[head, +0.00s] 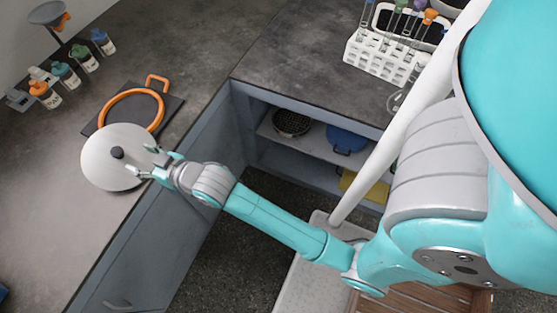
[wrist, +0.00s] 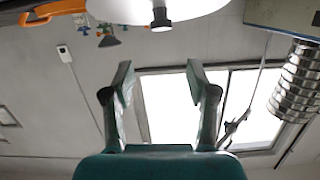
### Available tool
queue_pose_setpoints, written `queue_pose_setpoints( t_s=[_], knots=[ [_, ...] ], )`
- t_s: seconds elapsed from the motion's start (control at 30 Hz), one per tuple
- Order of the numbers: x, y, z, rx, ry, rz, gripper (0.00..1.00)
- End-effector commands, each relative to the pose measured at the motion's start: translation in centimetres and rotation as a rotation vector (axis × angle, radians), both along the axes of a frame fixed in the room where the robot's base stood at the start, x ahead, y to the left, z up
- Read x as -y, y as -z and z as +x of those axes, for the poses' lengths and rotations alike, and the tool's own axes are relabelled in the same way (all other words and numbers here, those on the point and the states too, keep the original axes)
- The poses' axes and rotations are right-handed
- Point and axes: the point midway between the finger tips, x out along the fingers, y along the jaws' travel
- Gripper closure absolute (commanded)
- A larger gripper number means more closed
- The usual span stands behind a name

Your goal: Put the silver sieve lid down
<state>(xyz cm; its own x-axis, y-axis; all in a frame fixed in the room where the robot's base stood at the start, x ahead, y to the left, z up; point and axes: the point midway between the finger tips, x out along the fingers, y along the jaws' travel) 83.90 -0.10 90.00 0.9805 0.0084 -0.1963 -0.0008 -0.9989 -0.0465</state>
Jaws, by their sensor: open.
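The silver sieve lid (head: 103,170) is a round pale disc with a black knob (head: 117,152). In the head view it is at the counter's left part, overlapping the near edge of a dark plate with an orange ring (head: 128,93). I cannot tell whether it rests wholly flat. My gripper (head: 145,161) is open and empty, at the lid's right side, its fingers pointing toward the knob but apart from it. In the wrist view the lid (wrist: 185,8) and knob (wrist: 160,20) show at the top edge, beyond the fingertips (wrist: 158,78).
Several small bottles (head: 65,75) stand at the back left of the counter. A white test-tube rack (head: 375,58) stands on the right counter. An open shelf below holds a dark sieve (head: 291,122) and a blue pan (head: 346,138). A metal sieve stack (wrist: 297,80) shows in the wrist view.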

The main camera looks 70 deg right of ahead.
Motion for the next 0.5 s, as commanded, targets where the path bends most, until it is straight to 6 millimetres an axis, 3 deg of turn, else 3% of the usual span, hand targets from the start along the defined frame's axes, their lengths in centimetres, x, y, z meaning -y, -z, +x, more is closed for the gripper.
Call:
queue_pose_setpoints(
  t_s=[0.17, 0.3, 0.5],
  knots=[
    [0.0, 2.9, -4.7, -0.017, 0.002, -0.004, 0.42],
    [0.0, 5.0, -10.0, -0.026, 0.003, -0.008, 0.42],
    [0.0, 6.8, -17.5, -0.037, 0.004, -0.015, 0.42]
  ],
)
